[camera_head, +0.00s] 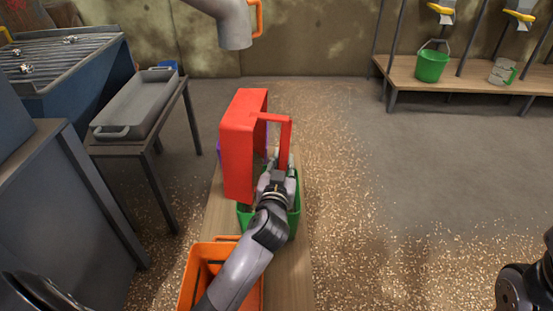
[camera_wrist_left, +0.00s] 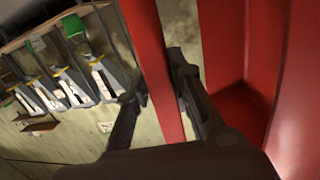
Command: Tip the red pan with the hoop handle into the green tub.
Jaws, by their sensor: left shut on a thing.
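The red pan (camera_head: 238,150) is held on its side above the bench, its broad walls close to vertical. Its hoop handle (camera_head: 286,135) sticks out to the right. My left gripper (camera_head: 280,165) is shut on the handle; the left wrist view shows the handle bar (camera_wrist_left: 150,65) between the fingers and the pan's red walls (camera_wrist_left: 295,120) at the right. The green tub (camera_head: 293,212) stands on the bench below the pan and gripper, which hide most of it. Its inside cannot be made out. My right gripper is out of view.
An orange bin (camera_head: 192,272) stands on the bench in front of the green tub. Something purple (camera_head: 219,149) shows partly behind the pan. A grey tray (camera_head: 140,105) lies on a table at left. A green bucket (camera_head: 431,66) stands on the back shelf. Pale bits litter the floor.

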